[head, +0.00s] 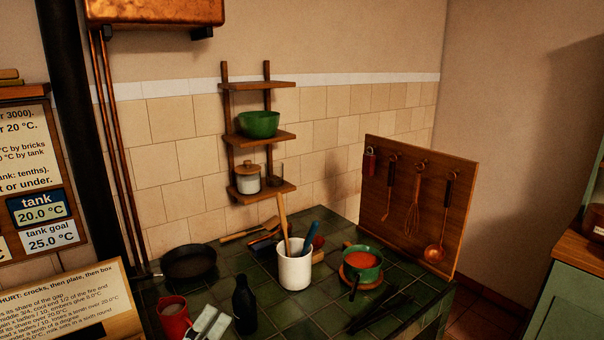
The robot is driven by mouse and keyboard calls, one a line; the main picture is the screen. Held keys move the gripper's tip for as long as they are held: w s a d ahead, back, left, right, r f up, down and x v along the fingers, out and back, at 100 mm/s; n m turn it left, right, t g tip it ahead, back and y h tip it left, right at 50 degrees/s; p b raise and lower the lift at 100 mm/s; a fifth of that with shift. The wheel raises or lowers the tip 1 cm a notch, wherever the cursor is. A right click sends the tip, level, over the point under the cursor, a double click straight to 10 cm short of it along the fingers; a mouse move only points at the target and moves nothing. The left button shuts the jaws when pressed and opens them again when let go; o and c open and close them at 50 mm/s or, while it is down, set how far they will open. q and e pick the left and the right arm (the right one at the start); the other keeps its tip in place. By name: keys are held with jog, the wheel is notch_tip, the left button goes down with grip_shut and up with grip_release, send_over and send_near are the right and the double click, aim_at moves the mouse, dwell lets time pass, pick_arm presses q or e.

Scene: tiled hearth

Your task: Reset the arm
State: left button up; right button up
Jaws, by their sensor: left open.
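Most of the left arm is out of frame. My right gripper is not in view.
The green tiled hearth holds a black pan (189,262), a white crock (295,271) with utensils, and a green pot (363,273) of orange-red food. Dark tongs-like shapes (380,311) lie near the front. A utensil board (418,210) stands right; wall shelves (258,85) rise behind.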

pick_arm(q)
jog(key=a+f+n+g+y, duration=0.1)
jog(key=a+f+n+y, duration=0.5)
jog(key=a+n+y, duration=0.55)
jog(key=s+f+n+g, duration=0.5)
jog(key=f+n+g, duration=0.1)
jog(key=f+n, duration=0.35)
jog(key=s+d+f+n+g+h, duration=0.1)
jog(key=s+d+f+n+g, duration=0.15)
jog(key=s+f+g, duration=0.4)
jog(key=s+d+f+n+g+h, duration=0.2)
jog(key=s+d+f+g, duration=0.1)
jog(key=s+f, duration=0.55)
jog(key=s+f+b, duration=0.3)
jog(key=f+b, duration=0.3)
jog(key=f, duration=2.4)
jog(key=s+a+f+g+b, duration=0.2)
jog(key=s+f+b, duration=0.2)
jog(key=s+f, duration=1.2)
notch_tip(320, 180, down, 3)
jog(key=shift+s+a+r+m, duration=0.1)
jog(key=shift+s+a+m, duration=0.05)
jog(key=shift+a+m, duration=0.25)
